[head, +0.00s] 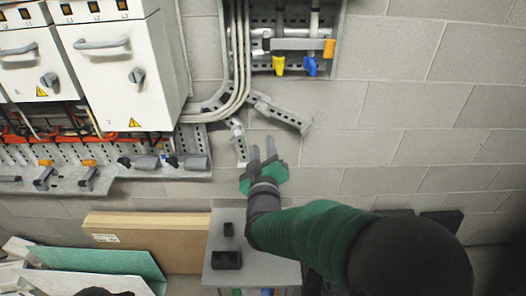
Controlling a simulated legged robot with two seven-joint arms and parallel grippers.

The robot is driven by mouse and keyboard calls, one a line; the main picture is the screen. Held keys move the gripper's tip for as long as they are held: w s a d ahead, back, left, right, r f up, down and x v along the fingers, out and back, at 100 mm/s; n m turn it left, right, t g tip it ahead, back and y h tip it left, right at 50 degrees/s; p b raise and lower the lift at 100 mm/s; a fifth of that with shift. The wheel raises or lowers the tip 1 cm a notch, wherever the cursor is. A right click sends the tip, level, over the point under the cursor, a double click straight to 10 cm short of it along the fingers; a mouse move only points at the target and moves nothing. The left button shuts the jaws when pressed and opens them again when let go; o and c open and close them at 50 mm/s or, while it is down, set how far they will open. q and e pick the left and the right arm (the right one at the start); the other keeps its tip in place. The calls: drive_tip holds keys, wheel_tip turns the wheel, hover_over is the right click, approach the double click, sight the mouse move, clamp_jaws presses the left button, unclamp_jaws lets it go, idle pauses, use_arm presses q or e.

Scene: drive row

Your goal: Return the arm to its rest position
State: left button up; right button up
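My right arm, with a green sleeve and dark joints, reaches in from the lower right of the head view. Its gripper (263,146) points up toward the block wall. The two grey fingers stand apart with a gap between them, and nothing shows between them. The fingertips show just below a perforated grey bracket (285,113) and beside a short hanging strut (238,139); I cannot tell the distance in depth. My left gripper is not in view.
White drive cabinets (128,75) and a perforated rail (120,178) are at the left. The right wall is bare.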

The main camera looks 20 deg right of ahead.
drive_tip(key=shift+s+a, duration=0.1)
drive_tip(key=shift+s, duration=0.4)
drive_tip(key=s+a+f+m+g+y+p, duration=0.1)
drive_tip(key=s+f+g+y, duration=0.45)
drive_tip(key=f, duration=0.65)
drive_tip(key=s+d+f+m+g, duration=0.1)
drive_tip(key=s+f+g, duration=0.2)
drive_tip(key=s, duration=0.3)
drive_tip(key=s+d+f+m+g, duration=0.1)
drive_tip(key=s+f+g, duration=0.1)
drive_tip(key=s, duration=0.4)
drive_tip(key=s+d+f+m+g+p, duration=0.1)
drive_tip(key=s+d+f+g, duration=0.1)
drive_tip(key=s, duration=0.4)
drive_tip(key=shift+f+m+g, duration=0.3)
drive_tip(key=shift+f+g, duration=0.55)
drive_tip(key=shift+g, duration=0.2)
drive_tip(key=shift+h, duration=0.25)
